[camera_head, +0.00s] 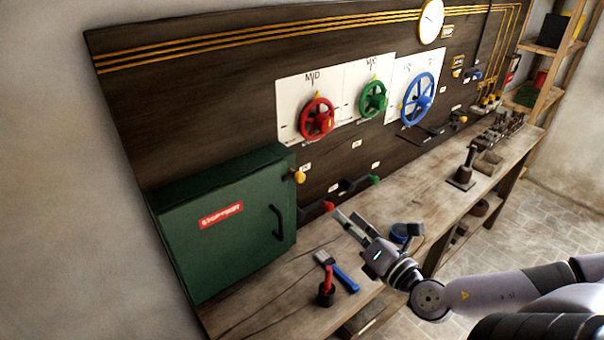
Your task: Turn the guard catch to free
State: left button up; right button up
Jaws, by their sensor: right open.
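A green guard box (228,232) with a red label and a dark handle (277,222) stands shut at the left end of the bench. A yellow knob (299,176) sits by its upper right edge; I cannot tell for sure whether it is the guard catch. My right gripper (346,214) is open and empty, with its fingers pointing up and left toward the board. It is right of the box, below and right of the yellow knob and apart from it. A red-tipped lever (328,206) shows just beyond its fingertips. My left gripper is not in view.
Red (317,118), green (373,99) and blue (418,99) handwheels are on the board (200,115). A green-tipped lever (374,180) is below them.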

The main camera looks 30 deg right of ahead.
jog(key=b, duration=0.4)
send_near(302, 179)
jog(key=w+b, duration=0.1)
jog(key=b, duration=0.1)
jog(key=w+b, duration=0.3)
jog(key=b, duration=0.2)
jog(key=shift+w+d+r, duration=0.15)
jog(key=shift+w+d, duration=0.05)
jog(key=shift+d, duration=0.1)
jog(key=w+p, duration=0.1)
jog(key=w, duration=0.3)
jog(key=shift+a+p, duration=0.1)
jog(key=shift+p, duration=0.3)
jog(key=shift+w+f, duration=0.25)
jog(key=shift+w, duration=0.3)
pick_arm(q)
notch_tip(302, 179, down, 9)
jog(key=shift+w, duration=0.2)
pick_arm(e)
jog(key=shift+c, duration=0.3)
grip_shut()
